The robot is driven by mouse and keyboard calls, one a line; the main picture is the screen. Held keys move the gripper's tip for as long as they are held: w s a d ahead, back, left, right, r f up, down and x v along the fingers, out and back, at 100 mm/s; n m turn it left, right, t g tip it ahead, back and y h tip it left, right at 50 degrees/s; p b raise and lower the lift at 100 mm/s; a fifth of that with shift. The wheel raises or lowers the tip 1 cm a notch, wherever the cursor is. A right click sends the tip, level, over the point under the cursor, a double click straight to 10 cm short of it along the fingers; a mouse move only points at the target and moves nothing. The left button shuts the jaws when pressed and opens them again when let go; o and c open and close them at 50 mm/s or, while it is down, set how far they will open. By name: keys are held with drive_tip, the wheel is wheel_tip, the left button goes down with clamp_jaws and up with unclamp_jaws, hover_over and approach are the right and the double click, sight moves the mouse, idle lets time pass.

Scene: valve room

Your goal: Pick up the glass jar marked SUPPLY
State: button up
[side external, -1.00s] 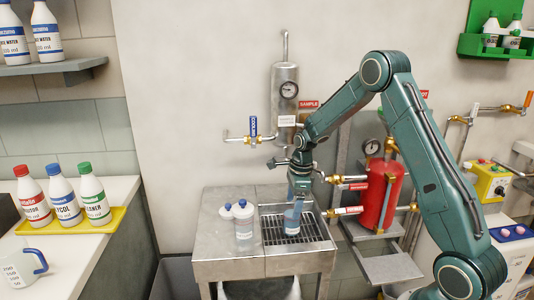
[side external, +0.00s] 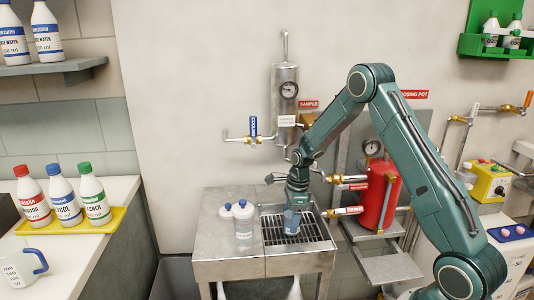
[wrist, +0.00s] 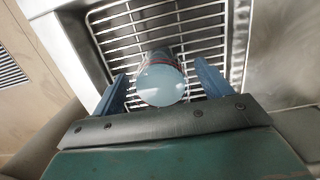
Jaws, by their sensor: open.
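A glass jar (side external: 291,222) stands on the sink grate under my gripper (side external: 297,203). Its marking is too small to read in the side view. In the wrist view, the jar's pale round top (wrist: 160,84) shows between the two blue fingers of my gripper (wrist: 161,76), with a reddish band beyond it. My gripper is open and points down, with one finger on each side of the jar. I cannot tell whether either finger touches it. The lower part of the jar is partly hidden.
Two blue-capped jars (side external: 243,221) stand on the steel drainboard left of the grate (side external: 310,229). A steel sample cooler (side external: 285,100) with a gauge and a blue-handled valve (side external: 253,127) is on the wall behind. A red pot (side external: 380,195) with brass valves stands close on the right.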

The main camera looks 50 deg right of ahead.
drive_tip(key=shift+c, duration=0.3)
drive_tip(key=c, duration=1.3)
drive_tip(key=shift+c, duration=0.2)
drive_tip(key=shift+r, duration=0.1)
wheel_tip(320, 180, up, 20)
